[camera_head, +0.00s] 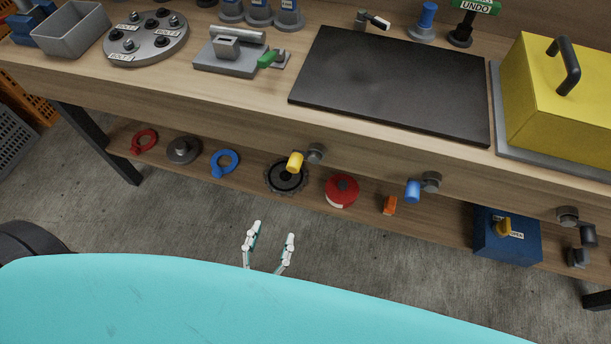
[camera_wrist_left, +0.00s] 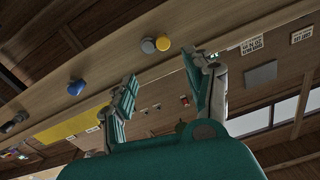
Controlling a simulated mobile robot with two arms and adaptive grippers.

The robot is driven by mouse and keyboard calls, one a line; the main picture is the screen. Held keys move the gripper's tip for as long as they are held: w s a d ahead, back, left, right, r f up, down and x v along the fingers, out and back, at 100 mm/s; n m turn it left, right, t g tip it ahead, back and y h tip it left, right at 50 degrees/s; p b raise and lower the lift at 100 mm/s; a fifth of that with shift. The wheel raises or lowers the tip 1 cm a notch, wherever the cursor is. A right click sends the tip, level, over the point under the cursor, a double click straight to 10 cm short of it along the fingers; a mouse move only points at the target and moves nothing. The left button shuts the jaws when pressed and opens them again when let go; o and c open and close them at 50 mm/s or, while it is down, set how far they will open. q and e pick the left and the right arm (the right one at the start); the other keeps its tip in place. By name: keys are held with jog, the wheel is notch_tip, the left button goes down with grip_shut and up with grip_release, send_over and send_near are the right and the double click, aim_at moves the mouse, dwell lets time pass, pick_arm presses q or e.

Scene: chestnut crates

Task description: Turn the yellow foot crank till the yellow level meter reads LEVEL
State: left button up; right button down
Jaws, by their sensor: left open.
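The yellow foot crank (camera_head: 295,162) sticks out from the bench's front edge, its yellow knob beside a grey hub (camera_head: 316,152). In the left wrist view the yellow knob (camera_wrist_left: 148,45) shows just beyond the fingers. My left gripper (camera_head: 274,231) is open and empty, in front of the bench and apart from the crank, which lies farther off in the head view. It also shows in the left wrist view (camera_wrist_left: 160,68), with a wide gap between its fingers. I cannot make out the yellow level meter or its reading in either view. My right gripper is not in view.
A blue crank (camera_head: 413,191) and a black crank (camera_head: 588,236) stick out farther right along the bench front. A lower shelf holds a red round container (camera_head: 341,191) and a blue box (camera_head: 508,248). A yellow box (camera_head: 560,110) stands on the bench top. Floor before the bench is clear.

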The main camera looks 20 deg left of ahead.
pick_arm(q)
send_near(292, 171)
jog(key=w, duration=0.4)
jog(key=w+p, duration=0.1)
jog(key=w, duration=0.4)
jog(key=shift+w+d+r, duration=0.1)
jog(key=shift+w+r, duration=0.1)
jog(key=shift+w, duration=0.65)
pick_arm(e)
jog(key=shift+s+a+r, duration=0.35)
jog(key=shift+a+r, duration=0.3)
pick_arm(q)
jog(key=c, duration=0.6)
grip_shut()
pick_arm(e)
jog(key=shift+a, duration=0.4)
pick_arm(q)
jog(key=shift+f+n, duration=0.1)
jog(key=shift+n, duration=0.2)
